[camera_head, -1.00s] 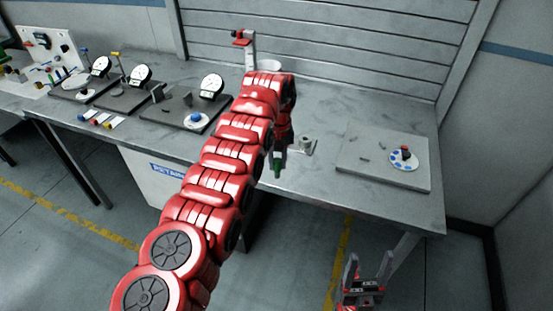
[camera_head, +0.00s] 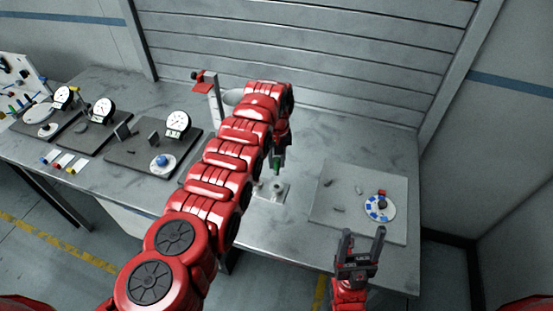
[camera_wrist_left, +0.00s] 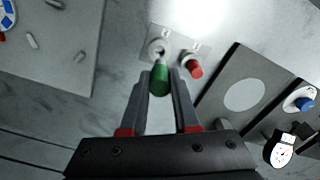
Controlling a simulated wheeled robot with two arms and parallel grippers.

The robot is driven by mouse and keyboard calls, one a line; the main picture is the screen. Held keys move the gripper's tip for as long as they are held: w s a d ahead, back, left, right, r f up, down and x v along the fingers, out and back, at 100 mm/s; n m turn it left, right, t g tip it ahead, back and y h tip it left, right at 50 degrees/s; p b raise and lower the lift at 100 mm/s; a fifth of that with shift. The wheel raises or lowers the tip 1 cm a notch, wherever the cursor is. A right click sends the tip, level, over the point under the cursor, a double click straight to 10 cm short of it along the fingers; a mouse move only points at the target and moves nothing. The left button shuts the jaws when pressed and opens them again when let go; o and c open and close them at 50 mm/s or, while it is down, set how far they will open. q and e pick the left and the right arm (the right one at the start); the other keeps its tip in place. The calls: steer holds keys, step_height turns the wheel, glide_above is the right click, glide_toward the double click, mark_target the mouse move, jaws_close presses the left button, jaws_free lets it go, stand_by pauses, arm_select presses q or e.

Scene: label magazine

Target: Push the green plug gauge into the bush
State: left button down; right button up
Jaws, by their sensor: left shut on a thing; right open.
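My left gripper (camera_head: 279,152) is shut on the green plug gauge (camera_head: 277,166), which also shows between the fingers in the left wrist view (camera_wrist_left: 160,80). The gauge is held above the bench near a small light plate. A grey bush (camera_head: 277,188) stands on that plate, just below the gauge in the head view. My right gripper (camera_head: 362,245) is open and empty at the bench's front edge.
A red-ended part (camera_wrist_left: 194,69) is beside the bush in the wrist view. A grey board (camera_head: 335,218) with a blue-and-white dial disc (camera_head: 379,208) lies to the right. Dial gauges (camera_head: 178,124) on dark boards stand left. A red-topped stand (camera_head: 213,95) is behind my left arm.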

mark_target(277, 172)
arm_select(q)
steer(key=shift+w+f+b, duration=0.2)
steer(key=shift+f+b, duration=0.5)
steer(key=shift+f, duration=0.1)
step_height(277, 172, down, 4)
steer(key=b, duration=0.4)
steer(key=shift+f, duration=0.25)
stand_by(1.5)
steer(key=shift+f+b, duration=2)
steer(key=shift+b, duration=0.15)
steer(key=c, duration=0.6)
jaws_free()
